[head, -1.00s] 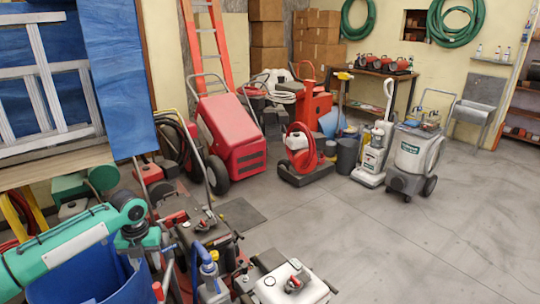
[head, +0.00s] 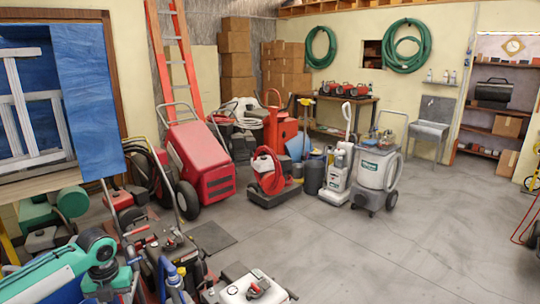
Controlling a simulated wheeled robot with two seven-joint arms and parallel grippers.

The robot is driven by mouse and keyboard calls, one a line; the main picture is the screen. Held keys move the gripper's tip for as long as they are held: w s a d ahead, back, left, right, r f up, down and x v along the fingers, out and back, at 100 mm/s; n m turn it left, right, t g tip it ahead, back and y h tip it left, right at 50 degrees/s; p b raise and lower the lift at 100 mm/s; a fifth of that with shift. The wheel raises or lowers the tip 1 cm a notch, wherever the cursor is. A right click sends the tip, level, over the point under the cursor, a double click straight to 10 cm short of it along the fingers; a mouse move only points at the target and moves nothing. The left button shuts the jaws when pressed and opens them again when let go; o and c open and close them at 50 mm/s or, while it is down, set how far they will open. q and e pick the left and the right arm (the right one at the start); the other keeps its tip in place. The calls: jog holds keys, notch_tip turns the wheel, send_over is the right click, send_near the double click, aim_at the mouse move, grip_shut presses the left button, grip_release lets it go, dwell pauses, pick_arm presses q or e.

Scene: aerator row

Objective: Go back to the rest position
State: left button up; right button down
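Neither of my grippers shows in the head view. The task names no object. A row of garden and floor machines stands along the left and back of the room. A large red wheeled machine (head: 201,155) stands left of the middle. A red-and-black machine (head: 158,248) and a white-topped machine (head: 249,290) stand low in front of it.
A grey wheeled machine (head: 375,175), a white upright cleaner (head: 337,175) and a red hose unit (head: 270,178) stand at the back. A sink (head: 429,130) and shelves (head: 490,130) line the right wall. The concrete floor (head: 390,250) is clear at right front.

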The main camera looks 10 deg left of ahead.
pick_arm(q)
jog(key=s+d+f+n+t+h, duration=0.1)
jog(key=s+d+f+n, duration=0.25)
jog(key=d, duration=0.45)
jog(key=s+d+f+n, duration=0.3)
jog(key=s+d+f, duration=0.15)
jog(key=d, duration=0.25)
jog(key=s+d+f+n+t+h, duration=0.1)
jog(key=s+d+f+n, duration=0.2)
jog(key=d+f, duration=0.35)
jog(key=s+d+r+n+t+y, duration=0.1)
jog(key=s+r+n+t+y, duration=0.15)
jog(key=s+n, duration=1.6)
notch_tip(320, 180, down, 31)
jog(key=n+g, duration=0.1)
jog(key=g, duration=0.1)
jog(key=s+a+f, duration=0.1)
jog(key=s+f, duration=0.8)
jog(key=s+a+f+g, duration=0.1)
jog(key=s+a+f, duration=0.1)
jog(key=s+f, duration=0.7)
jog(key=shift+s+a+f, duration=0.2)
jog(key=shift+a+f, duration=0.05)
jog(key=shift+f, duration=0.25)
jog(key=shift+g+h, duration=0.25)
